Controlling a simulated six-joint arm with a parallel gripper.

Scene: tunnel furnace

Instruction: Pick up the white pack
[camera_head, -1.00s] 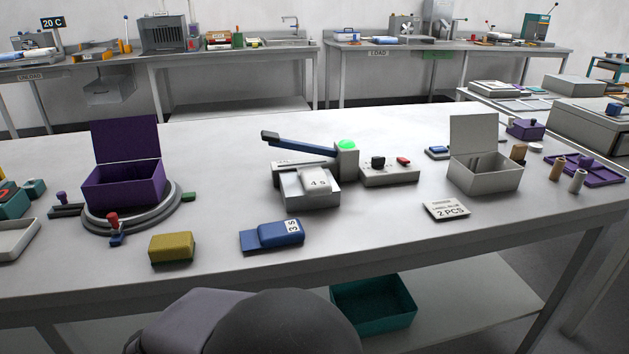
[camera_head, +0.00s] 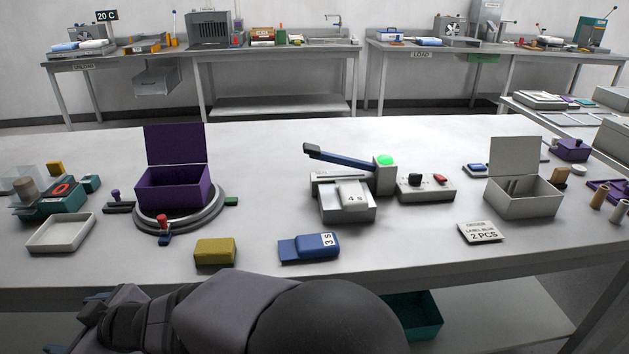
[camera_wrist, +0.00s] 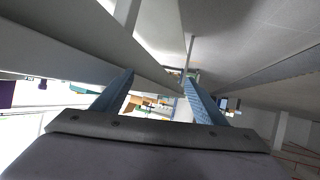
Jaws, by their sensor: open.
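The white pack (camera_head: 353,196), marked "4 s", lies on the bed of a grey press-like device (camera_head: 345,213) with a blue lever (camera_head: 340,158) on the middle of the table. My gripper (camera_wrist: 160,85) shows in the wrist view with two blue fingers apart and nothing between them. The white pack cannot be made out in the wrist view. In the head view my arm crosses the bottom edge, well apart from the pack, and the fingers cannot be made out there.
A blue pack (camera_head: 309,247) and a yellow block (camera_head: 215,252) lie near the table's front edge. A purple box (camera_head: 172,188) stands left, an open grey box (camera_head: 523,195) right. A control box (camera_head: 426,189) sits beside the device. The green lamp (camera_head: 385,160) is lit.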

